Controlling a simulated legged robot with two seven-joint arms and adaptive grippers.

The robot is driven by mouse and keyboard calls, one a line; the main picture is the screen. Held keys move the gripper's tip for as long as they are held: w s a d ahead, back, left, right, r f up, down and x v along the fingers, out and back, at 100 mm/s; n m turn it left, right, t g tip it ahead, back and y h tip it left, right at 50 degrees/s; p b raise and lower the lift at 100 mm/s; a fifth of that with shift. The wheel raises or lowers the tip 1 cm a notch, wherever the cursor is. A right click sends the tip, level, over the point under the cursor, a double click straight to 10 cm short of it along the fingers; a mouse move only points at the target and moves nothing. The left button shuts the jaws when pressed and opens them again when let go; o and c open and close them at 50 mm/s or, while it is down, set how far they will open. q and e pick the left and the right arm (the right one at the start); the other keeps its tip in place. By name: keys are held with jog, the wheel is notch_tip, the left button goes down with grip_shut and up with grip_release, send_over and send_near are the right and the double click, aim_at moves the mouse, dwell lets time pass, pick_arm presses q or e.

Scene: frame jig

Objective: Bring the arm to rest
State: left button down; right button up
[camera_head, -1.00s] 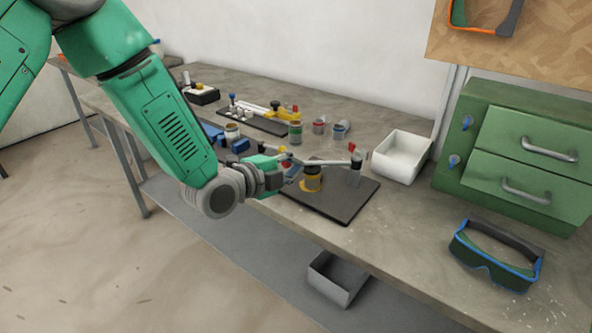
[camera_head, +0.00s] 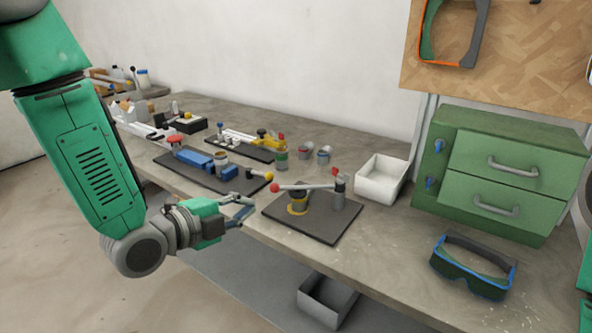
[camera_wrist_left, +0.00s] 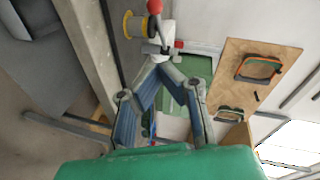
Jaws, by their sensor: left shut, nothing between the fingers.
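My left gripper (camera_head: 246,208) is at the front edge of the workbench, left of the dark jig plate with a lever (camera_head: 318,226). Its fingers are shut with nothing between them. In the left wrist view the fingers (camera_wrist_left: 160,58) meet at their tips, in front of the red-knobbed lever and yellow ring of the jig. The lever (camera_head: 305,187) lies roughly level across the plate, apart from the gripper. At the right edge of the head view a small green piece, probably of my right arm, shows; my right gripper is not seen.
A second dark plate with blue blocks (camera_head: 195,158) lies behind the gripper. A white bin (camera_head: 382,178), a green drawer cabinet (camera_head: 505,170) and blue-rimmed goggles (camera_head: 472,268) stand to the right. A grey bin (camera_head: 327,300) is on the lower shelf. The floor at left is clear.

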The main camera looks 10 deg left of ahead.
pick_arm(q)
jog(key=s+a+f+n+g+y, duration=0.1)
jog(key=s+f+n+g+y, duration=0.15)
jog(key=s+f+n, duration=0.45)
jog(key=s+a+f+n+g+y, duration=0.1)
jog(key=s+f+n+g, duration=0.15)
jog(key=f, duration=0.75)
jog(key=s+a+f+n+g+y, duration=0.1)
jog(key=s+f+n+g, duration=0.3)
jog(key=s, duration=0.6)
jog(key=s+a+f+n+g+y, duration=0.2)
jog(key=s+f+n+g, duration=0.2)
jog(key=s, duration=0.7)
notch_tip(320, 180, down, 4)
jog(key=shift+s+a+f+n, duration=0.1)
jog(key=shift+s+a+n, duration=0.2)
jog(key=shift+n, duration=0.95)
jog(key=c, duration=2.2)
grip_release()
jog(key=shift+w+a+y, duration=0.1)
jog(key=shift+w+y, duration=0.15)
